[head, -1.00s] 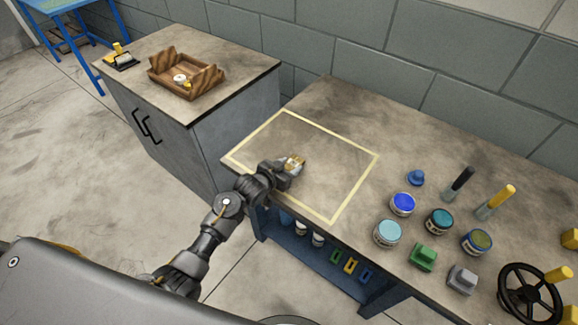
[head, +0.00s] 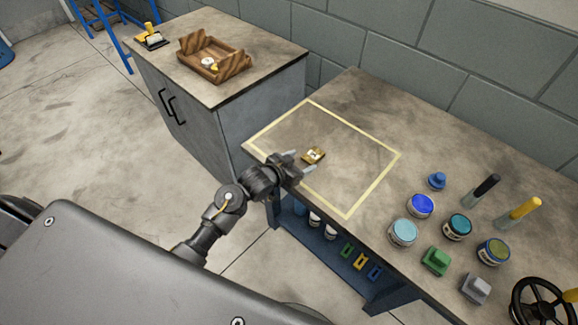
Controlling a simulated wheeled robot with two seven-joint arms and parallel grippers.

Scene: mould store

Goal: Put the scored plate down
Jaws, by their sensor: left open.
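A small brassy plate (head: 314,155) with a pale mark on its top lies on the bench, inside the yellow taped outline (head: 374,187). I take it to be the scored plate; the scoring itself is too small to make out. My left gripper (head: 304,162) is open and empty, just to the left of the plate, with its fingers pointing toward it. The plate looks free of the fingers. My right gripper is not in view.
Paint jars (head: 421,206), a green block (head: 436,261), a grey block (head: 476,288) and a black handwheel (head: 540,303) stand on the bench's right. A cabinet at left holds a wooden tray (head: 213,60). The outlined area is otherwise clear.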

